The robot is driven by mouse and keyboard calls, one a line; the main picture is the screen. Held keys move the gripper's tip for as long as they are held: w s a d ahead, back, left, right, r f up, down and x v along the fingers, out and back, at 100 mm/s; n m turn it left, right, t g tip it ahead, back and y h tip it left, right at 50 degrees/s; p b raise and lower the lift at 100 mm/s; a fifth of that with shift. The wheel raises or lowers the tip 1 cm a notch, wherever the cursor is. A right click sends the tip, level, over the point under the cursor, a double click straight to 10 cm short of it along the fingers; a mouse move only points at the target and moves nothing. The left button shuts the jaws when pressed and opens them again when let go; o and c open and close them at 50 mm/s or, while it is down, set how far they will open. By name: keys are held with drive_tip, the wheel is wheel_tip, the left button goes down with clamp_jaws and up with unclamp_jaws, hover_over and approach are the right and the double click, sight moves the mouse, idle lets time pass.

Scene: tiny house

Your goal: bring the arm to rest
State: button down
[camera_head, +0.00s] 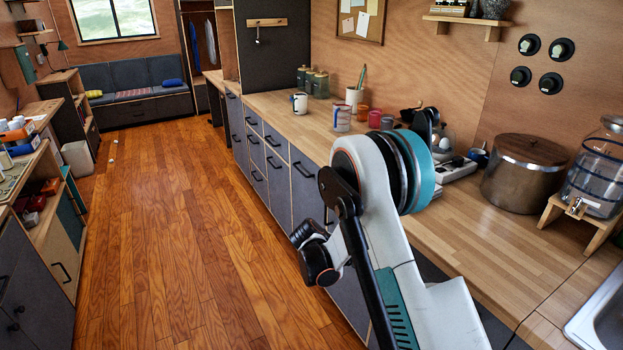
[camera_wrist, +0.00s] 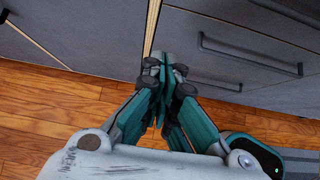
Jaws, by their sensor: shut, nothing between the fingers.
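My arm rises in front of the counter in the head view, bent at a white and teal joint (camera_head: 385,170). My gripper shows in the wrist view (camera_wrist: 163,70), with its teal and grey fingers closed together and nothing between them. The fingertips appear in front of grey drawer fronts (camera_wrist: 235,50), above the wood floor. I cannot tell from this view whether they touch the drawers. In the head view the gripper's fingers are not clearly seen.
The wooden counter (camera_head: 480,225) runs along the right with mugs, a large pot (camera_head: 525,170) and a water dispenser (camera_head: 597,165). Shelves (camera_head: 45,190) stand on the left. The wood floor (camera_head: 170,230) between is mostly clear, up to a grey sofa (camera_head: 130,85).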

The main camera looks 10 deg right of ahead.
drive_tip(key=s+r+m+t+y, duration=0.1)
drive_tip(key=s+r+m, duration=0.25)
drive_tip(key=r, duration=0.35)
drive_tip(key=s+a+r+m+y, duration=0.1)
drive_tip(key=s+r+m+y, duration=0.2)
drive_tip(key=r, duration=0.5)
drive_tip(key=s+r+m+t, duration=0.1)
drive_tip(key=s+r+m, duration=0.2)
drive_tip(key=s+r, duration=0.3)
drive_tip(key=s+a+r+m+t+y, duration=0.1)
drive_tip(key=s+a+r+m+y, duration=0.1)
drive_tip(key=s+m, duration=0.4)
drive_tip(key=s+a+r+m+t+y, duration=0.1)
drive_tip(key=s+r+m, duration=0.3)
drive_tip(key=s, duration=1.1)
drive_tip(key=shift+a+r+m+y, duration=0.35)
drive_tip(key=shift+a+m+y, duration=0.4)
drive_tip(key=shift+m, duration=0.5)
